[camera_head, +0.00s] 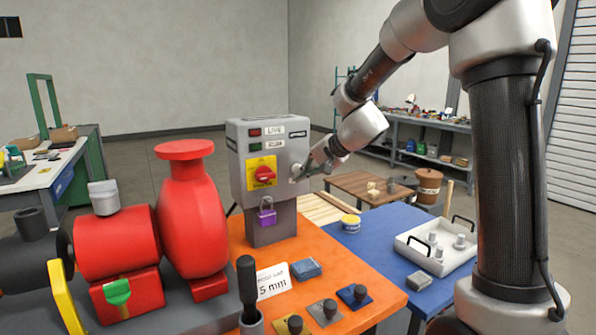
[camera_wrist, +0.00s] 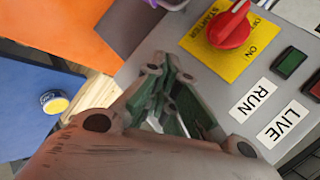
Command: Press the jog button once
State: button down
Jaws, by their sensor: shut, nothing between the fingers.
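The grey starter box (camera_head: 240,150) stands on a post on the orange bench top. Its front carries a red rotary switch (camera_head: 264,174) on a yellow plate, with LIVE and RUN labels. The switch also shows in the wrist view (camera_wrist: 230,27). My gripper (camera_head: 302,173) is shut and empty, its tips close to the right part of the box. In the wrist view my gripper (camera_wrist: 160,68) lies over the grey face beside the yellow plate. I cannot tell whether it touches. The jog button cannot be made out; my fingers cover part of that face.
A purple padlock (camera_head: 267,213) hangs below the switch. A red pump (camera_head: 195,220) stands left of the box. A yellow-lidded tin (camera_head: 350,223) and a white tray (camera_head: 440,266) with metal parts are on the blue surface to the right.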

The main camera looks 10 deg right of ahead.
jog(key=s, duration=0.1)
jog(key=s+d, duration=0.1)
jog(key=s, duration=0.2)
jog(key=shift+s+d, duration=0.3)
jog(key=shift+s, duration=0.1)
dwell(0.7)
jog(key=s+d+f+n+g+h, duration=0.1)
jog(key=s+d+f+n+g, duration=0.15)
jog(key=s, duration=0.45)
jog(key=s+d+f+n+g+h, duration=0.1)
jog(key=s+d+g, duration=0.15)
jog(key=s, duration=0.45)
jog(key=s+d+r+n+t+h, duration=0.1)
jog(key=s+d+r+n+h, duration=0.1)
jog(key=s+d, duration=0.3)
jog(key=s+d+r+n+t+h, duration=0.1)
jog(key=s+d, duration=0.4)
jog(key=s, duration=0.7)
jog(key=shift+s+r+n+h, duration=0.4)
jog(key=shift+r+h, duration=0.3)
jog(key=shift+r, duration=0.6)
